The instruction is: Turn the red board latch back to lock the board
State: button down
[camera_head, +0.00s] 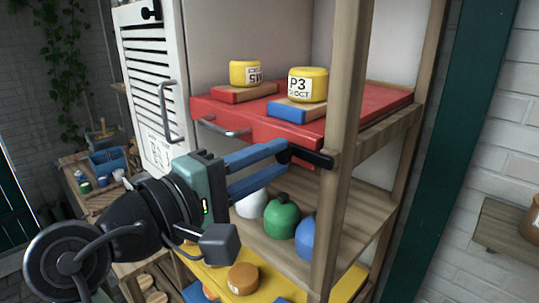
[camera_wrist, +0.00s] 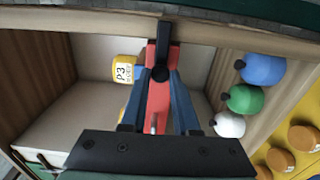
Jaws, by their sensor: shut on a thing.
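The red board (camera_head: 258,124) lies on the upper shelf with a grey handle at its front left. The black latch (camera_head: 312,157) sits at the wooden post (camera_head: 345,120), its free end pointing left, roughly level, just below the board's front right. In the wrist view the latch (camera_wrist: 164,40) runs from the post over the edge of the red board (camera_wrist: 157,103). My gripper (camera_head: 284,153) has its blue fingers shut on the latch's free end; the fingertips also show in the wrist view (camera_wrist: 160,76). The fingers partly hide that end.
Two yellow jars (camera_head: 245,73) (camera_head: 307,84) stand on blocks on the board. Below are white, green (camera_head: 282,216) and blue bottles, and a yellow board (camera_head: 218,280) with orange-brown jars. A white louvred door (camera_head: 155,90) stands at left.

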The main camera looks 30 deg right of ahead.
jog(key=c, duration=0.7)
grip_release()
jog(key=b+v, duration=0.6)
jog(key=v, duration=0.7)
jog(key=shift+b, duration=0.4)
